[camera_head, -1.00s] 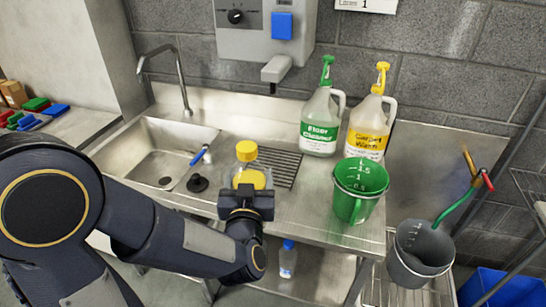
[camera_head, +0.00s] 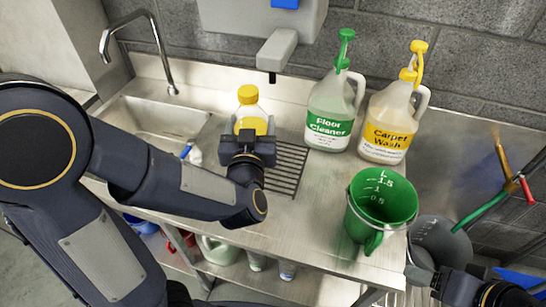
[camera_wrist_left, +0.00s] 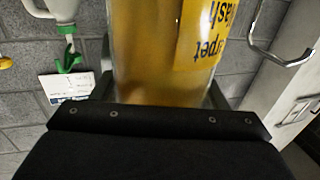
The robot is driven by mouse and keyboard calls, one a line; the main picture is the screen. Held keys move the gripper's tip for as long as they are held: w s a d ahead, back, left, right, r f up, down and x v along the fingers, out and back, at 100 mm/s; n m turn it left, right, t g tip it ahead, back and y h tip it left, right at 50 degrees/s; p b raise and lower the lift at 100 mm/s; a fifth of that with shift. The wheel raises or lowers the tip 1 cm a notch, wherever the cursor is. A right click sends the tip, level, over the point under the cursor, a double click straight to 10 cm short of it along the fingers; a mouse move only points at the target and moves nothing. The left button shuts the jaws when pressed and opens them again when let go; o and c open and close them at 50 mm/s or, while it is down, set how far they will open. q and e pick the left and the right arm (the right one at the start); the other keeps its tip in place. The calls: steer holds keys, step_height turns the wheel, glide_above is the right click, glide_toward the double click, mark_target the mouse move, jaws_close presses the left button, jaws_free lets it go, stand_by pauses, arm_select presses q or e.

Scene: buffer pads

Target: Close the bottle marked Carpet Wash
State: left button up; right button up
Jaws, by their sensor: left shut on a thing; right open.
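The small clear bottle (camera_head: 252,113) with yellow liquid stands upright over the counter near the sink, a yellow cap (camera_head: 248,94) on its neck. Whether the cap is tight cannot be told. In the left wrist view the bottle (camera_wrist_left: 155,50) fills the middle, its yellow label upside down, reading part of "Carpet Wash". My left gripper (camera_head: 248,148) is shut on the bottle's lower part. My right gripper (camera_head: 425,275) is open and empty at the lower right, far from the bottle, beside the grey bucket.
A green-labelled Floor Cleaner jug (camera_head: 331,112) and a large yellow-labelled Carpet Wash jug (camera_head: 389,120) stand at the back right. A green measuring jug (camera_head: 381,207) is near the front edge. The grey bucket (camera_head: 440,240) hangs right. The faucet (camera_head: 140,30) arches over the sink.

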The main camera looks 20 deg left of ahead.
arm_select(q)
steer(key=shift+s+r, duration=0.1)
steer(key=w+f+b, duration=0.4)
steer(key=w, duration=0.5)
steer(key=shift+d+f, duration=0.25)
steer(key=shift+d, duration=0.05)
steer(key=w+f+b, duration=0.3)
steer(key=w+f, duration=0.1)
steer(key=shift+d+f, duration=0.15)
steer(key=shift+f, duration=0.05)
jaws_close()
steer(key=shift+w, duration=0.15)
steer(key=shift+w+f+b, duration=0.2)
steer(key=shift+f+b, duration=0.6)
steer(key=shift+f, duration=0.25)
steer(key=shift+w+f+b, duration=0.2)
steer(key=shift+f+b, duration=0.6)
steer(key=shift+f, duration=0.2)
